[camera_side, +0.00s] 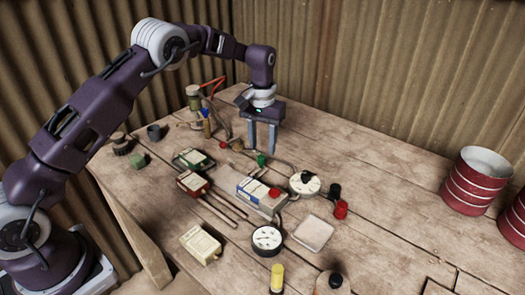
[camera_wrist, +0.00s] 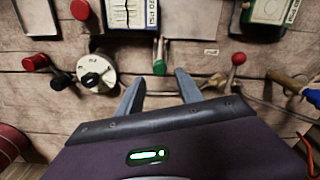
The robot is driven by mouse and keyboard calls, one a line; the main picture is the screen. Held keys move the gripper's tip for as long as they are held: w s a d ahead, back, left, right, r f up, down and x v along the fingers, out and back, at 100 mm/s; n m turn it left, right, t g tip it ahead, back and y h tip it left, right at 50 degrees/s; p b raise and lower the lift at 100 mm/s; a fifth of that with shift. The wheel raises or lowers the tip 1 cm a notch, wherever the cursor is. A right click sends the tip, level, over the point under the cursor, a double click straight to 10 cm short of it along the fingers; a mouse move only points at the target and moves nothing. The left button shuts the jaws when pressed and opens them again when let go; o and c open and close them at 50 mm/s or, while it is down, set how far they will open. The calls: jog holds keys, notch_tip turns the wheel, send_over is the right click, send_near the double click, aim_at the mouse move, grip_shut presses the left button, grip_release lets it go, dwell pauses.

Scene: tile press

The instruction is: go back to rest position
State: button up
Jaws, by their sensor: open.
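My gripper (camera_side: 262,149) points down above the wooden table, behind the row of devices, with its two fingers apart and nothing between them. In the wrist view my gripper (camera_wrist: 160,76) also shows spread, empty fingers. A green-knobbed lever (camera_side: 262,160) stands just in front of the fingers in the side view; its green knob (camera_wrist: 160,66) appears between the fingertips in the wrist view. I cannot tell the exact gap, but no grip on it shows. A white dial with a black knob (camera_side: 305,183) sits to the right.
A boxed device with a blue and white face (camera_side: 262,192), a round gauge (camera_side: 267,238) and a pale square plate (camera_side: 312,233) lie in front. A red-knobbed lever (camera_wrist: 238,59) is near the fingers. Red cans (camera_side: 477,180) stand right; the table's back right is clear.

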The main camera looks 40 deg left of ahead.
notch_tip(320, 180, up, 4)
jog(key=shift+f, duration=0.1)
jog(key=s+d+r+m+t, duration=0.1)
jog(key=s+d+r+t, duration=0.15)
jog(key=s+r, duration=1.45)
jog(key=s+f+m+t, duration=0.1)
jog(key=s+m+t, duration=0.1)
jog(key=s, duration=1.9)
jog(key=shift+s+d+f+t, duration=0.3)
jog(key=shift+f+t, duration=0.05)
jog(key=shift+t, duration=0.2)
